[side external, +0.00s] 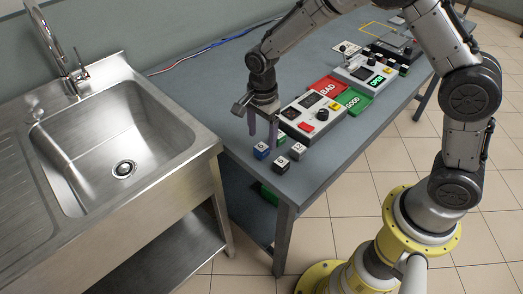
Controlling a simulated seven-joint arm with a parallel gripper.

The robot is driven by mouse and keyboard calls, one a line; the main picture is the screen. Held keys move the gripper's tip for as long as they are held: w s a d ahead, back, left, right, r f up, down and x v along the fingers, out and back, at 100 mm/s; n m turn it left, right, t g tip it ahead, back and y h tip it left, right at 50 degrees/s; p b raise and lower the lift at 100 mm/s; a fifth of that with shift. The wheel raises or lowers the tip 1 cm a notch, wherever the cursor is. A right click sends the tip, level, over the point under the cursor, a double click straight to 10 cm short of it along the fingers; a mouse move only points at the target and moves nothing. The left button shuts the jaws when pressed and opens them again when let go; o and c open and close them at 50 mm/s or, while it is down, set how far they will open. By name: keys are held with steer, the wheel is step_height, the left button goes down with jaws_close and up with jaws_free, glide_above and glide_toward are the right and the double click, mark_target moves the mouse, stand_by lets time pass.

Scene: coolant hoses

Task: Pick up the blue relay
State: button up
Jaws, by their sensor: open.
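The blue relay (261,151) is a small cube with a pale top. It sits on the grey table near the table's left front corner. My gripper (262,148) points down over this corner, its two purple-grey fingers apart. The fingers are at or just above the blue relay. I cannot tell from this view whether the relay lies between them or just in front of them. Nothing is seen held.
Dark relays with pale tops (281,164) and (297,151) sit close by on the right. A grey tester box (311,116) stands behind them, with red BAD (327,88) and green GOOD (353,100) trays beyond. A steel sink (122,140) adjoins on the left.

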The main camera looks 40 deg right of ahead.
mark_target(262, 147)
steer(key=shift+w+f, duration=0.15)
steer(key=shift+f, duration=2.55)
jaws_close()
